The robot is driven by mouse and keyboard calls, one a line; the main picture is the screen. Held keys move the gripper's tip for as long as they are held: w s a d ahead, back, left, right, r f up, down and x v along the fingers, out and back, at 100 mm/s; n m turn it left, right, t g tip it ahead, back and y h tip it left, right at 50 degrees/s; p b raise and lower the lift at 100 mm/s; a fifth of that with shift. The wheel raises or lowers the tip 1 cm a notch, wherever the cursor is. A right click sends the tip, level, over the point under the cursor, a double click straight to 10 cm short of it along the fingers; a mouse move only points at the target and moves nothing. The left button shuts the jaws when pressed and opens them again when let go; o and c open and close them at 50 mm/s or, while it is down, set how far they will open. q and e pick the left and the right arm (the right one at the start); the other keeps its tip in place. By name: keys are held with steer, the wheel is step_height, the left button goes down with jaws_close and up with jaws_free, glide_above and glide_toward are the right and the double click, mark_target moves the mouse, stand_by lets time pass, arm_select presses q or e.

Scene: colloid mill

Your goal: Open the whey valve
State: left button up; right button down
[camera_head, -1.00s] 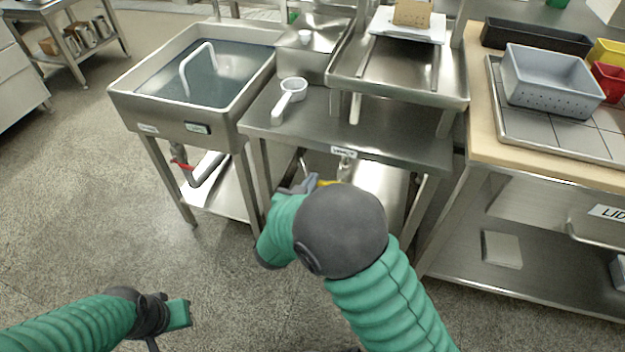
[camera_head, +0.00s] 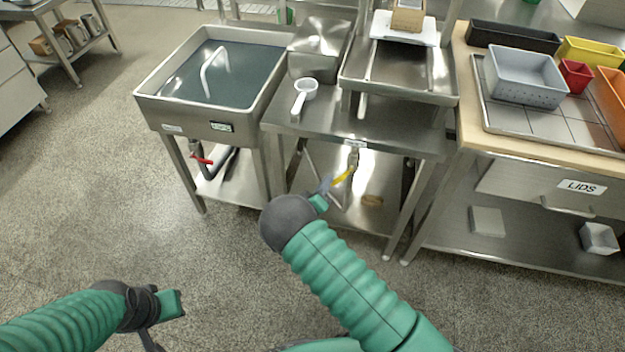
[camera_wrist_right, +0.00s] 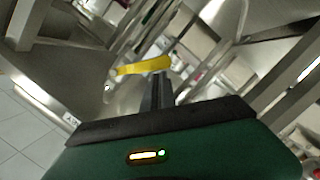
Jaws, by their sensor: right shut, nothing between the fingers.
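A yellow valve handle (camera_head: 344,175) sits on a short metal pipe (camera_head: 353,158) under the front edge of the steel drain table. It slants down to the left. My right gripper (camera_head: 325,186) is shut and empty, with its fingertips at the handle's lower left end. In the right wrist view the yellow handle (camera_wrist_right: 146,66) lies across, just beyond the dark fingertips (camera_wrist_right: 158,78); I cannot tell whether they touch. A label (camera_head: 355,144) above the pipe is too small to read. My left gripper (camera_head: 160,308) is low at the left, its finger state unclear.
A vat of liquid (camera_head: 222,75) stands left, with a red-handled valve (camera_head: 202,160) beneath. A white ladle (camera_head: 304,95) lies on the drain table (camera_head: 400,130). A wooden-topped bench (camera_head: 460,105) with bins stands right. The floor in front is clear.

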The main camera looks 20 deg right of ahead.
steer(key=shift+s+d+f+n+h, duration=0.15)
steer(key=shift+d+f+n, duration=0.25)
steer(key=shift+f+n, duration=0.15)
steer(key=shift+s+d+f+n+h, duration=0.15)
steer(key=shift+d+f+n, duration=0.25)
steer(key=shift+n, duration=0.25)
steer(key=shift+s+d+f+n+h+b, duration=0.25)
steer(key=shift+s+d+f+n, duration=0.2)
steer(key=shift+n, duration=0.3)
steer(key=shift+s+d+f+n+h+b, duration=0.15)
steer(key=shift+s+d+f+n+b, duration=0.15)
steer(key=shift+d+n, duration=0.35)
steer(key=shift+a, duration=0.1)
